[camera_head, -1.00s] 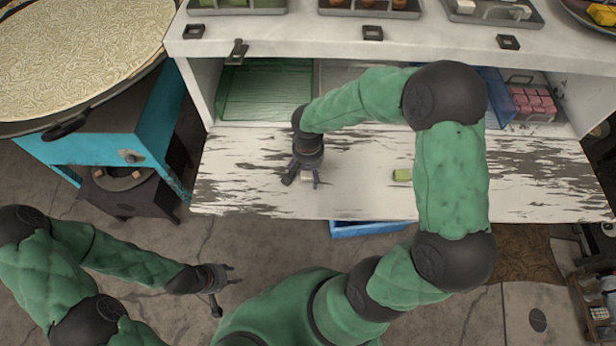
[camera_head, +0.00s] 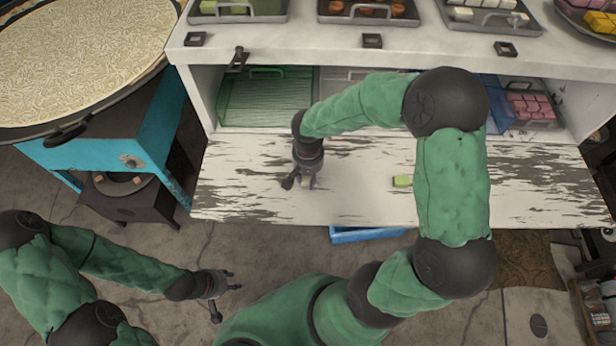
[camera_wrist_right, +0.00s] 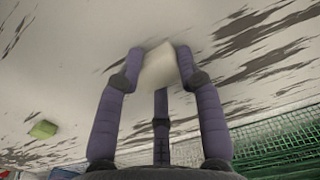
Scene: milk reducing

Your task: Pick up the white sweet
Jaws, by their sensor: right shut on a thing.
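The white sweet (camera_wrist_right: 158,66) is a pale block between the fingers of my right gripper (camera_wrist_right: 158,72) in the right wrist view. The fingers are shut on it, at or just above the worn white shelf board (camera_head: 360,195). In the head view my right gripper (camera_head: 304,181) is over the left part of the board, and the sweet shows only as a small pale patch between the fingers. My left gripper (camera_head: 222,292) hangs over the floor in front of the board, empty with its fingers spread.
A green sweet (camera_head: 402,181) lies on the board right of my right gripper. It also shows in the right wrist view (camera_wrist_right: 43,130). A green tray (camera_head: 262,98) and a tray of pink sweets (camera_head: 530,107) stand behind. A blue container (camera_head: 365,235) is below the board's front edge.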

